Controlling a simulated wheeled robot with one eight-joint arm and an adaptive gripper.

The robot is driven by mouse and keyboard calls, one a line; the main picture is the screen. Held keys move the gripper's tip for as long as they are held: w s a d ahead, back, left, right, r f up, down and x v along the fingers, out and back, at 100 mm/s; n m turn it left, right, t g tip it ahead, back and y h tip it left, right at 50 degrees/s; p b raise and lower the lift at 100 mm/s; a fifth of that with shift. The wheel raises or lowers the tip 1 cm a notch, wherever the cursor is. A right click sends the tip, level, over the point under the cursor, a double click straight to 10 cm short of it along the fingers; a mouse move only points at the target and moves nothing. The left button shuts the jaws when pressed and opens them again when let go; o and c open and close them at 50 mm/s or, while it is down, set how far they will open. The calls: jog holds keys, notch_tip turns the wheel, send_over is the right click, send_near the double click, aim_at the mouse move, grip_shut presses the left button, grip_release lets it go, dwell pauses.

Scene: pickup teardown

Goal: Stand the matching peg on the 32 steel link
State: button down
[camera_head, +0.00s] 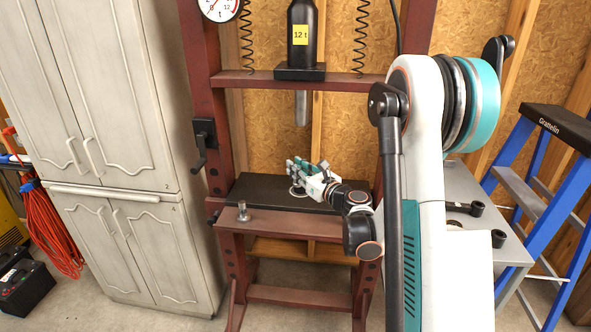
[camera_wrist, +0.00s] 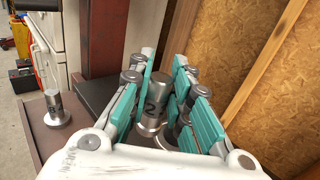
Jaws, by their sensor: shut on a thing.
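My gripper (camera_head: 303,172) is over the press bed, its teal-padded fingers closed around a stepped steel peg (camera_wrist: 157,92). The peg stands about upright between the fingers in the wrist view and bears a dark mark that looks like a 2; I cannot read a full number. A pale ring-shaped edge (camera_head: 297,191) shows under the gripper on the dark press plate. The fingers hide most of it, so I cannot tell whether it is the 32 steel link or whether the peg touches it. A second stepped steel peg (camera_head: 243,210) stands upright on the front left ledge, also seen in the wrist view (camera_wrist: 56,106).
The red press frame (camera_head: 215,100) rises around the bed, with its ram (camera_head: 301,108) hanging above. Dark link-like parts (camera_head: 466,208) lie on the grey table (camera_head: 515,250) at right. A cabinet (camera_head: 115,150) stands left, a blue ladder (camera_head: 520,170) right.

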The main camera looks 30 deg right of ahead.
jog(key=shift+w+d+f, duration=0.15)
jog(key=shift+w+d, duration=0.75)
jog(key=shift+w, duration=0.4)
jog(key=shift+w+d+f, duration=0.2)
jog(key=shift+w+d, duration=0.65)
jog(key=shift+w, duration=0.5)
jog(key=shift+w+d+f, duration=0.15)
jog(key=shift+w+d, duration=0.75)
jog(key=shift+w, duration=0.4)
jog(key=shift+f, duration=0.75)
jog(key=shift+f, duration=0.1)
jog(key=c, duration=1.4)
grip_release()
jog(key=shift+s, duration=0.1)
